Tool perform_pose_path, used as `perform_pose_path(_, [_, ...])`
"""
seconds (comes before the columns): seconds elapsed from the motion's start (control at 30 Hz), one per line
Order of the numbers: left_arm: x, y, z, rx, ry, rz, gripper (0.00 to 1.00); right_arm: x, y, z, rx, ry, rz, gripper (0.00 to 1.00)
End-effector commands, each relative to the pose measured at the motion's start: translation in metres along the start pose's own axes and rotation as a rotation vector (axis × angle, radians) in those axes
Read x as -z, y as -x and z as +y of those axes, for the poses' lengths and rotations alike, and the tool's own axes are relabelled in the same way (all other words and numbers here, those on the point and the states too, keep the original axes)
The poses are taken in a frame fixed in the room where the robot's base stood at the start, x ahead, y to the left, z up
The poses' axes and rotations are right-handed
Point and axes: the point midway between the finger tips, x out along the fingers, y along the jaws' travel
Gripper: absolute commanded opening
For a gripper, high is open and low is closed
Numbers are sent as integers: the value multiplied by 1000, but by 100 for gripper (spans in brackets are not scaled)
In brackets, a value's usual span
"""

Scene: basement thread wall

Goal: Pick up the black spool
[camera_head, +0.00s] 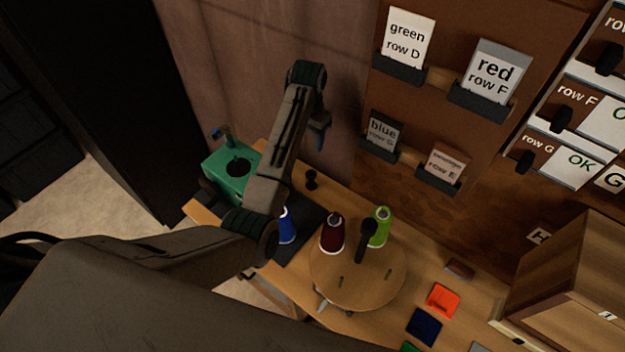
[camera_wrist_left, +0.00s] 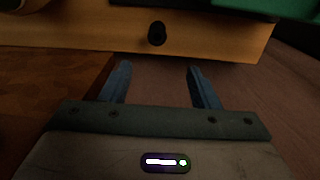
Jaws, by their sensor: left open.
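A small black spool (camera_head: 311,179) stands on the wooden table near its back edge, between the green box and the maroon cone. In the left wrist view the black spool (camera_wrist_left: 157,34) shows as a dark round shape on the wood, beyond the fingertips and lined up between them. My left gripper (camera_head: 320,135) is above and behind the spool in the head view, near the wall. Its two bluish fingers (camera_wrist_left: 158,76) are apart with nothing between them. My right gripper is not in view.
A green box (camera_head: 232,170) stands left of the spool. A blue cone (camera_head: 287,228) is partly behind my left arm. A round wooden turntable (camera_head: 340,292) bears maroon (camera_head: 332,234) and lime (camera_head: 380,228) cones and a black post (camera_head: 365,243). Card holders (camera_head: 400,70) hang on the wall.

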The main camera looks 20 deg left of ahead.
Motion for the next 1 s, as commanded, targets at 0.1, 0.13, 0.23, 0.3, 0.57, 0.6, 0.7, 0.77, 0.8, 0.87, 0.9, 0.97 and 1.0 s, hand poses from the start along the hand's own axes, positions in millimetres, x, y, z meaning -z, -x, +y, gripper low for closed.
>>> perform_pose_path(0.1, [0,-18,0,0,0,0,55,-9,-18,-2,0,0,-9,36])
perform_pose_path(0.13, [0,-23,0,0,0,0,55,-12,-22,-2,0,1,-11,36])
perform_pose_path(0.23, [0,-38,0,0,0,0,55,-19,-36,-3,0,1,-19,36])
perform_pose_path(0.3, [0,-47,0,0,0,0,55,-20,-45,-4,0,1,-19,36])
perform_pose_path(0.57, [0,-80,0,0,0,0,55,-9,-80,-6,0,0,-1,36])
perform_pose_path(0.6, [0,-81,0,0,0,0,55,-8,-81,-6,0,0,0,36])
perform_pose_path(0.7, [0,-88,0,0,0,-2,55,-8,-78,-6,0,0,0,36])
perform_pose_path(0.77, [-1,-96,0,-1,0,-4,55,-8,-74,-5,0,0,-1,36])
perform_pose_path(0.8, [-1,-102,0,-1,0,-5,55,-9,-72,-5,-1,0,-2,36])
perform_pose_path(0.87, [-1,-112,0,-1,0,-4,55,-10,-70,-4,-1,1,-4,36])
perform_pose_path(0.9, [0,-118,0,-1,0,-4,55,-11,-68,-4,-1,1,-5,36])
perform_pose_path(0.97, [0,-125,0,-1,0,-3,55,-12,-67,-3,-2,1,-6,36])
perform_pose_path(1.0, [0,-130,0,-1,0,-2,55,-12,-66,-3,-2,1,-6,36])
